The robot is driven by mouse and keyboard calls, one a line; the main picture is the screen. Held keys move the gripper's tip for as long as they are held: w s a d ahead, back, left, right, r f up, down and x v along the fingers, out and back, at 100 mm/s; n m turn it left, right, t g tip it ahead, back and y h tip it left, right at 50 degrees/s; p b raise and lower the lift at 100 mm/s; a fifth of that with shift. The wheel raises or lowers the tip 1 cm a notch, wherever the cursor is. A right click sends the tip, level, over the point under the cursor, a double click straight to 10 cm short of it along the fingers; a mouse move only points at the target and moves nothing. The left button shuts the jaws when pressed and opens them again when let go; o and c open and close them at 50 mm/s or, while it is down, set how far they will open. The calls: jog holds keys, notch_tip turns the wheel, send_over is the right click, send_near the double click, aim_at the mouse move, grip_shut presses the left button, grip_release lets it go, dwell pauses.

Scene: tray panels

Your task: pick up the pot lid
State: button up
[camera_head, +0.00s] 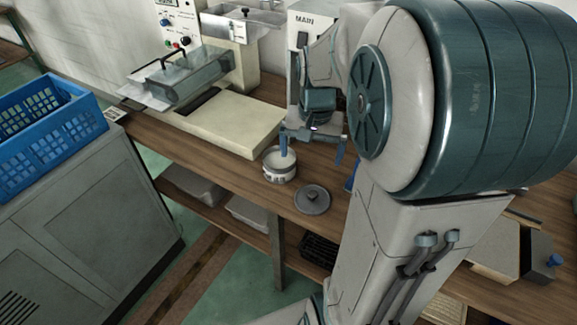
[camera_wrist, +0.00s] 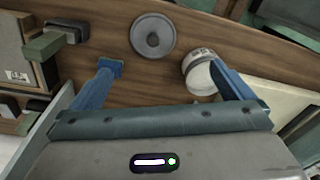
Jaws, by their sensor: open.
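The pot lid (camera_head: 312,200) is a dark grey disc with a small central knob, lying flat on the wooden bench near its front edge. It also shows in the wrist view (camera_wrist: 153,36), at the top, beyond my fingertips. My gripper (camera_head: 312,150) is open and empty, with its two blue fingers spread wide. In the wrist view my gripper (camera_wrist: 170,72) has the lid ahead of the gap between its fingers, not between them. A small white pot (camera_head: 280,169) stands beside the lid, and one finger overlaps it in both views. I cannot tell whether they touch.
A cream machine (camera_head: 225,122) with a raised clear cover stands left of the pot. A blue crate (camera_head: 50,125) sits on a grey cabinet at far left. A dark box with a blue knob (camera_head: 541,257) is at right.

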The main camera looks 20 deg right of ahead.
jog(key=m+b, duration=0.1)
jog(key=b, duration=0.1)
send_over(313, 193)
notch_tip(313, 193, down, 5)
jog(key=shift+g, duration=0.3)
notch_tip(313, 193, down, 8)
jog(key=shift+d+r, duration=0.1)
jog(key=shift+d, duration=0.05)
jog(key=shift+f, duration=2.9)
jog(key=c, duration=0.6)
